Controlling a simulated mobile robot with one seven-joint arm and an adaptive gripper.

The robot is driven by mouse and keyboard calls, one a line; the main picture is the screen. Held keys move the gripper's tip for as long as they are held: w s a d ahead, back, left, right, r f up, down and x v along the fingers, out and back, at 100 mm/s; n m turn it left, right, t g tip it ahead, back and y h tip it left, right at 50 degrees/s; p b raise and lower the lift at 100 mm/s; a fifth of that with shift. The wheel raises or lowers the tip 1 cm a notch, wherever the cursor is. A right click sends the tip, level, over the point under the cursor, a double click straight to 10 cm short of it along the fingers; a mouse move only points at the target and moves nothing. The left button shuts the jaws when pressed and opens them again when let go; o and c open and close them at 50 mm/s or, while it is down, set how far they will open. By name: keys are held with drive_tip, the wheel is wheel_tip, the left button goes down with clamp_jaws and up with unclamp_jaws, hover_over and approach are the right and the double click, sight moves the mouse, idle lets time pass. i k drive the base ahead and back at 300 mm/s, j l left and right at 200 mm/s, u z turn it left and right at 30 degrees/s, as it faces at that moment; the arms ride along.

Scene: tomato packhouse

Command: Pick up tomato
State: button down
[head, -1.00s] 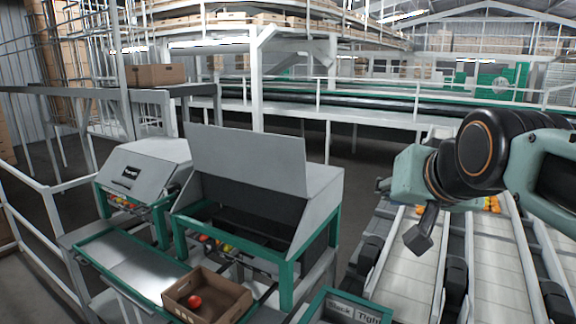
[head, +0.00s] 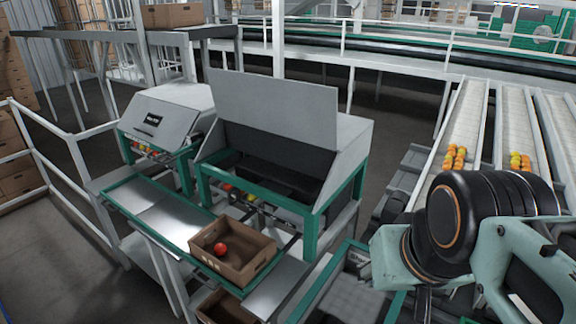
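A red tomato (head: 221,249) lies in an open brown cardboard box (head: 262,268), toward the box's left side. The box stands on the metal shelf in front of the grey machine. My arm comes in from the right, and a dark part of my gripper (head: 424,302) shows at the bottom edge, well to the right of the box. Its fingers are cut off or hidden, so I cannot see whether it is open or shut.
A grey hooded machine (head: 345,150) with a green frame holds more red and yellow tomatoes behind the box. Orange and yellow tomatoes (head: 455,157) sit on the conveyor lanes at right. Another box (head: 212,306) is below the shelf. A white railing (head: 75,160) stands at left.

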sight(221, 250)
drive_tip(key=u, duration=0.95)
